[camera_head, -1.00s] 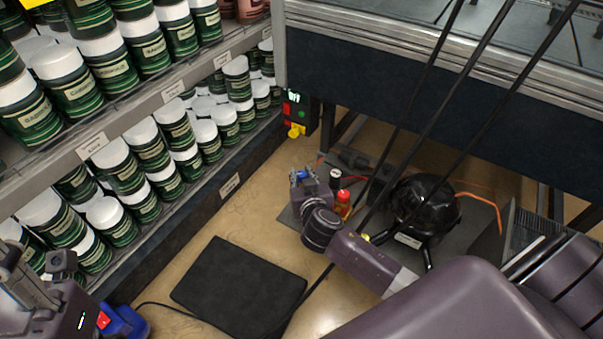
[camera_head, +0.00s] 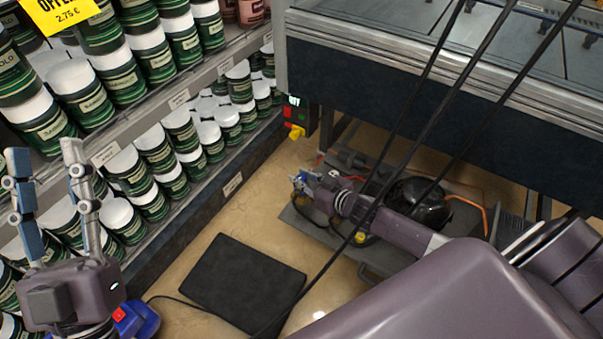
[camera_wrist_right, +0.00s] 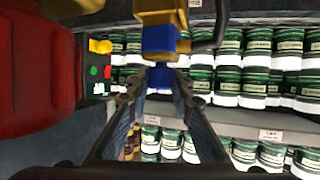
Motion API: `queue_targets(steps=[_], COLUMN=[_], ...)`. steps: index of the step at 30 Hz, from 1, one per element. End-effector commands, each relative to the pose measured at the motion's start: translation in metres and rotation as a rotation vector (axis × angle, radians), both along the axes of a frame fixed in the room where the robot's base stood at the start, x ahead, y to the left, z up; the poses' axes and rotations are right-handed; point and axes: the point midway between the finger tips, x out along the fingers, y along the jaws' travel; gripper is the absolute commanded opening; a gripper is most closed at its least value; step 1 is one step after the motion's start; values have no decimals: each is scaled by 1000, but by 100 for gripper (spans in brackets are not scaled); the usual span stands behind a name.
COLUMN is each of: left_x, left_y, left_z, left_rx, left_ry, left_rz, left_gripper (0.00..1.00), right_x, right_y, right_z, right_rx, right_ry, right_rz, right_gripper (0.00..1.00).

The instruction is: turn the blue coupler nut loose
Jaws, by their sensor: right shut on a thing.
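The blue coupler nut (camera_wrist_right: 160,78) shows between my right fingertips in the right wrist view, below a larger blue part (camera_wrist_right: 158,40) and a brass-coloured fitting (camera_wrist_right: 162,10). In the head view a small patch of blue (camera_head: 301,175) shows at the tips of my right gripper (camera_head: 302,182). That gripper is shut on the nut, over the pump's grey base plate (camera_head: 300,228). The black pump body (camera_head: 422,203) is partly hidden behind my right arm. My left gripper (camera_head: 45,152) is open and empty at the far left, in front of the shelves, fingers pointing up.
A large red rounded thing (camera_wrist_right: 35,75) fills the left of the right wrist view. Shelves of green jars (camera_head: 160,150) stand at the left. A black flat pad (camera_head: 243,285) lies on the floor. A dark bench (camera_head: 400,95) overhangs the pump. A switch box (camera_head: 297,115) hangs beside it.

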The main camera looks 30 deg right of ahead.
Motion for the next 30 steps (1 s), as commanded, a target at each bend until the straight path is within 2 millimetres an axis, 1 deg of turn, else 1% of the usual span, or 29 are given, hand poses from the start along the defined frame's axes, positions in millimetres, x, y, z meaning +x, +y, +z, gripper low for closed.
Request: queue_targets(steps=[1, 3, 6, 9, 11, 14, 21, 25, 30], left_x=[8, 17, 26, 30, 31, 28, 16, 10, 7], left_y=[-1, -2, -3, -3, -3, -3, -2, -1, -1], left_z=[-6, -19, -33, -41, -42, -39, -20, -12, -8], left_rx=[16, 35, 56, 66, 66, 61, 31, 20, 13], left_ry=[53, 120, 193, 229, 232, 209, 107, 67, 44], left_rz=[3, 7, 11, 12, 12, 10, 6, 3, 2], left_gripper=[38, 38, 38, 38, 38, 38, 38, 38, 38], right_x=[1, 2, 2, 3, 3, 3, 3, 2, 1], right_y=[-3, -3, -3, -4, -4, -4, -3, -1, -1], right_z=[4, 3, 3, 3, 2, 1, 1, 1, 1], right_rx=[-8, -8, -8, -8, -9, -9, -5, -3, -1], right_ry=[-2, -2, -2, -3, -3, -3, -3, -2, -2], right_rz=[25, 63, 119, 180, 217, 276, 379, 410, 429], right_gripper=[0, 0, 0, 0, 0, 0, 0, 0, 0])
